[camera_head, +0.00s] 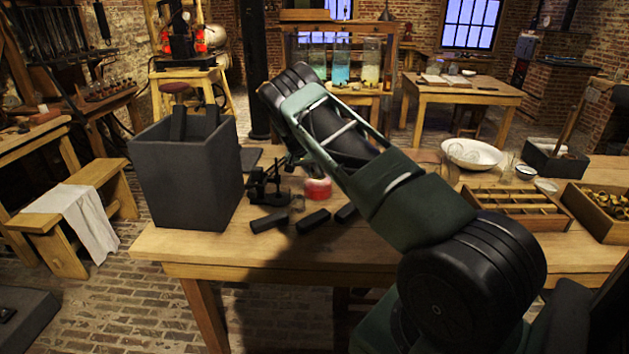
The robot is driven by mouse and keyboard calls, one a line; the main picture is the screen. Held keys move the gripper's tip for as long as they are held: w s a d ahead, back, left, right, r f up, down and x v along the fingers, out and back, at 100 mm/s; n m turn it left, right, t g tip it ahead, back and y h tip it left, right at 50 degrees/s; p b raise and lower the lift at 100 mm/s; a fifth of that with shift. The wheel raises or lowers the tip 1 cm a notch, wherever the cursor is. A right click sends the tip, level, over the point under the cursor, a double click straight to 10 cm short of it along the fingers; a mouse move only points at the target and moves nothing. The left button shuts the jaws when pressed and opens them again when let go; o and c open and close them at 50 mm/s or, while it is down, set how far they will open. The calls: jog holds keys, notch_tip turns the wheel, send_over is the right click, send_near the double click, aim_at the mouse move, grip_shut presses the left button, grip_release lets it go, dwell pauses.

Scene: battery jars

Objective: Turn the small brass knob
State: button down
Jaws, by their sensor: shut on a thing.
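A small black instrument (268,186) stands upright on the wooden workbench, left of the middle. My arm reaches from the lower right up and over the bench, and its far end bends down behind its own links. My gripper (285,164) shows only in a small dark part at the top right of the instrument, close against it. It is shut at the instrument's small brass knob. The knob itself is hidden or too small to make out, so its turn cannot be seen.
A tall dark grey bin (185,180) stands left of the instrument. A divided wooden tray (515,212) and a white bowl (471,153) are at the right. The bench's front left is clear.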

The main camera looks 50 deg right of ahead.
jog(key=g+b, duration=0.1)
jog(key=g+h+b, duration=0.1)
jog(key=b, duration=0.1)
jog(key=shift+w+a+f+n, duration=0.1)
jog(key=shift+w+f+n, duration=0.2)
jog(key=shift+w+f, duration=0.1)
jog(key=shift+r+g+h+b, duration=0.15)
jog(key=shift+g+h+b, duration=0.45)
jog(key=shift+b, duration=0.4)
jog(key=c, duration=1.3)
grip_release()
jog(key=shift+r, duration=0.1)
